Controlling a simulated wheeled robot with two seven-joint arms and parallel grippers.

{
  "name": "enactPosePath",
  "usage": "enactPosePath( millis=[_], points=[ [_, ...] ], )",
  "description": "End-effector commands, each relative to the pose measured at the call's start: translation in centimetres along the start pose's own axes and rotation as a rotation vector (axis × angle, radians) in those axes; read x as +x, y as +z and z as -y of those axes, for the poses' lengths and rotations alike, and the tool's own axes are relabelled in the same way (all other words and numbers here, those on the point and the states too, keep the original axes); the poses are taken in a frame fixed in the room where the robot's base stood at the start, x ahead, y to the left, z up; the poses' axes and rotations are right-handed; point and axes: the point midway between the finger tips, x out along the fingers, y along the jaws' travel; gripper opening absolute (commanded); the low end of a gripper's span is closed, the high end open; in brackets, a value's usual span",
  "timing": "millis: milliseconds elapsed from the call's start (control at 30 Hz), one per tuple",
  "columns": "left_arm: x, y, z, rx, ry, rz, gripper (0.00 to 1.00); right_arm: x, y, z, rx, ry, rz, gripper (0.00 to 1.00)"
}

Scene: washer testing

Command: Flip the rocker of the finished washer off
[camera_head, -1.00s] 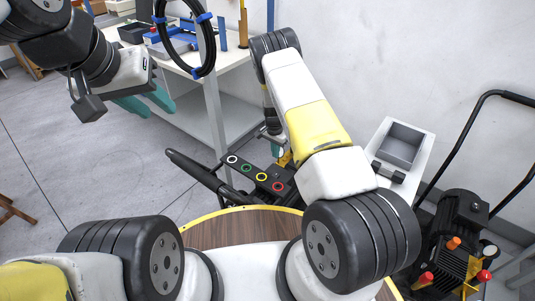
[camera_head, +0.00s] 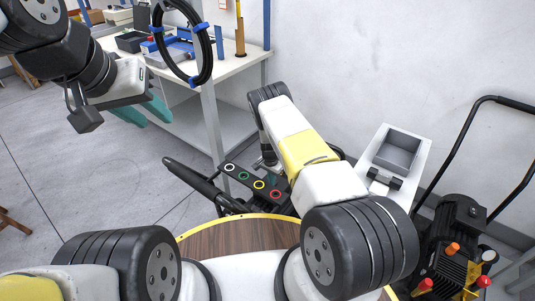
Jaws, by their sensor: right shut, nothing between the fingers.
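A black panel with white, green, yellow and red rings (camera_head: 252,181), with a black handle grip at its left, stands beyond the round wooden table; it looks like part of a washer. Another washer (camera_head: 455,240), with a black motor and yellow pump, stands at the right. I cannot make out a rocker on either. My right gripper (camera_head: 267,164) is shut and empty, just behind the ringed panel; my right arm hides much of that area and its fingertips are unclear. My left gripper (camera_head: 142,112) is open and empty at upper left, its teal fingers apart.
A round wooden table (camera_head: 225,233) with a yellow edge is close in front. A white workbench (camera_head: 240,72) with a hanging black hose (camera_head: 207,62) stands at the back left. A grey tray (camera_head: 397,153) is by the wall at right. The left floor is mostly clear.

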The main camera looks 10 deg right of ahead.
Motion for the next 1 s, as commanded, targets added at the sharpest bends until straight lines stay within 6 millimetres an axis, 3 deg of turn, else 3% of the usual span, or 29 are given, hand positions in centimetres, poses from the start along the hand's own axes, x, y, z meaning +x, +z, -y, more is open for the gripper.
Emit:
enactPosePath(
  millis=[533,700,1000],
  points=[
    [0.0,0.0,0.0,0.0,0.0,0.0,0.36,1.1,0.7,0.0,0.001,0.0,0.0,0.0],
    [0.0,0.0,0.0,0.0,0.0,0.0,0.36,2.3,2.1,0.0,-0.001,0.001,0.001,0.0],
    [0.0,0.0,0.0,0.0,0.0,0.0,0.36,2.2,1.9,-0.1,0.0,0.001,0.002,0.0]
  ],
)
